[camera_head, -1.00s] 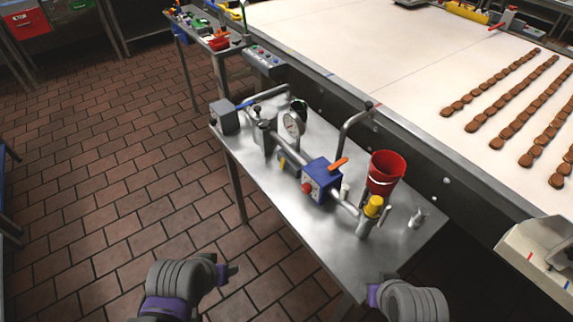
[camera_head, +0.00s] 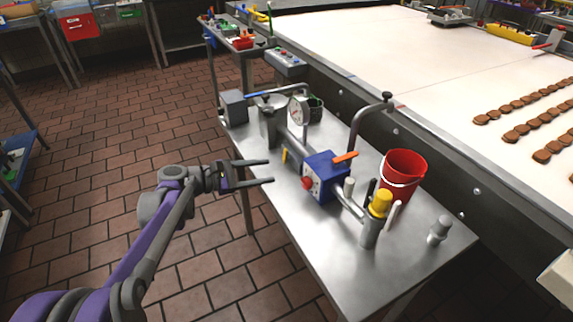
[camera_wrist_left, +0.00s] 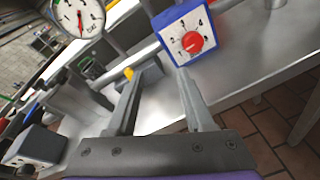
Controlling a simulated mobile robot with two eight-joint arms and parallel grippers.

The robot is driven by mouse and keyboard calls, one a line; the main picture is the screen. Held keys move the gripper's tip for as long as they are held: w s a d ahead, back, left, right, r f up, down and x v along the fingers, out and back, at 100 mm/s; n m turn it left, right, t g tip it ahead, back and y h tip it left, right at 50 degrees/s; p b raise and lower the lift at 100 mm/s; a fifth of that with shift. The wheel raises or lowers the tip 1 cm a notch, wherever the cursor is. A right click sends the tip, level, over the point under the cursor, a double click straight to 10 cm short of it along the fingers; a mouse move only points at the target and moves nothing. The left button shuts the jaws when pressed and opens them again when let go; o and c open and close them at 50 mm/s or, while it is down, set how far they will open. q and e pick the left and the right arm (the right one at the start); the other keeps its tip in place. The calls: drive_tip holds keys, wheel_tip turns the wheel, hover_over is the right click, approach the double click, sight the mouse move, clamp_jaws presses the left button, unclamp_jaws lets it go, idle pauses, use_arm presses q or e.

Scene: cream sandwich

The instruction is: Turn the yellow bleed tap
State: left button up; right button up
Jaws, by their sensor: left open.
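A small yellow tap (camera_head: 285,155) sits on the pipework below the round gauge (camera_head: 299,110) on the metal bench. In the left wrist view the tap (camera_wrist_left: 129,73) shows just beyond the tip of the left-hand finger. My left gripper (camera_head: 270,171) is open and empty at the bench's left edge, its fingers pointing right toward the pipework, apart from the tap. In the wrist view its fingertips (camera_wrist_left: 160,73) have bare pipe and bench between them. My right gripper is out of view.
A blue box (camera_head: 325,175) with a red knob and orange lever stands right of the tap. A yellow-capped cylinder (camera_head: 369,232), a red bucket (camera_head: 403,172) and a grey block (camera_head: 233,107) are also on the bench (camera_head: 330,262). The conveyor lies behind; the tiled floor is open at left.

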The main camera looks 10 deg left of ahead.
sight(285, 152)
use_arm(q)
drive_tip(key=w+a+f+n+t+h+b, duration=0.2)
drive_tip(key=w+a+n, duration=0.1)
drive_tip(key=w+a, duration=0.15)
drive_tip(key=b+x, duration=0.1)
drive_tip(key=x, duration=1)
drive_tip(key=shift+w+d, duration=0.3)
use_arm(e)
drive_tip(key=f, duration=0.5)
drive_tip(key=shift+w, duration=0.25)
use_arm(q)
clamp_jaws()
